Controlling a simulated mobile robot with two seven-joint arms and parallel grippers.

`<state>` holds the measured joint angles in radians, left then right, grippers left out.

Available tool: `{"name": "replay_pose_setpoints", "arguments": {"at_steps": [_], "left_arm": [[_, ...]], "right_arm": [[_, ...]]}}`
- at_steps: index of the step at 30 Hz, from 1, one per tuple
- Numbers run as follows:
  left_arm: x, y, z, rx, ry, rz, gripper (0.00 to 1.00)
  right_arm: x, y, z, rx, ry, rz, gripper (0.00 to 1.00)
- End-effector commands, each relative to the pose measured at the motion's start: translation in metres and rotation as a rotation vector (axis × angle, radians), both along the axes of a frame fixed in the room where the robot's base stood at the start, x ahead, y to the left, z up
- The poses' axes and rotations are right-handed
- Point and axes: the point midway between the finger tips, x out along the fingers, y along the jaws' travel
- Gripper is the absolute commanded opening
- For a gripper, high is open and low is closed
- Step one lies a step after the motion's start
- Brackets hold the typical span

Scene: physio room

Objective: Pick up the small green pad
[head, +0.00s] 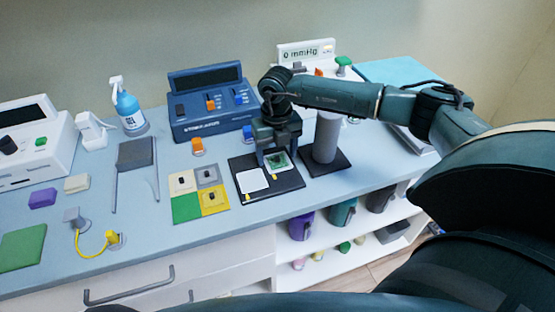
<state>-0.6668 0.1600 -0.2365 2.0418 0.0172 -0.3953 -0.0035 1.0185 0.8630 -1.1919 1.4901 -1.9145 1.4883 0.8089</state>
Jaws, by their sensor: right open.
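The small green pad (279,164), with a pale edge, lies on the right part of a black tray (289,184) on the counter. A white pad (252,180) lies beside it on the left. My right gripper (277,159) points down over the small green pad, open, with its fingers to either side of it. I cannot tell whether the fingers touch the pad or tray. A larger green pad (22,247) lies at the far left. My left gripper is out of view.
A grey cylinder on a dark base (326,138) stands close right of my right gripper. A blue device (212,103) stands behind. A four-coloured board (200,194) lies left of the tray. A spray bottle (127,107) stands further back left.

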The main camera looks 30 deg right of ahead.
Motion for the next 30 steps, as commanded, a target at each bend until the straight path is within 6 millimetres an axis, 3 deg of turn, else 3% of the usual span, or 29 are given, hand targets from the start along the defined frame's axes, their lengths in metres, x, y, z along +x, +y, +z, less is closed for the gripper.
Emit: {"name": "replay_pose_setpoints", "arguments": {"at_steps": [15,23,30], "left_arm": [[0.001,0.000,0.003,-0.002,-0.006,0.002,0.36],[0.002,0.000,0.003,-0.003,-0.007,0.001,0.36],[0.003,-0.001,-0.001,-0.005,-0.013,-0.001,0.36]], "right_arm": [[0.000,0.000,0.001,0.001,0.000,-0.001,0.27],[0.000,0.000,0.003,0.001,-0.001,-0.001,0.26],[0.002,0.000,0.037,0.002,-0.007,-0.001,0.26]]}}
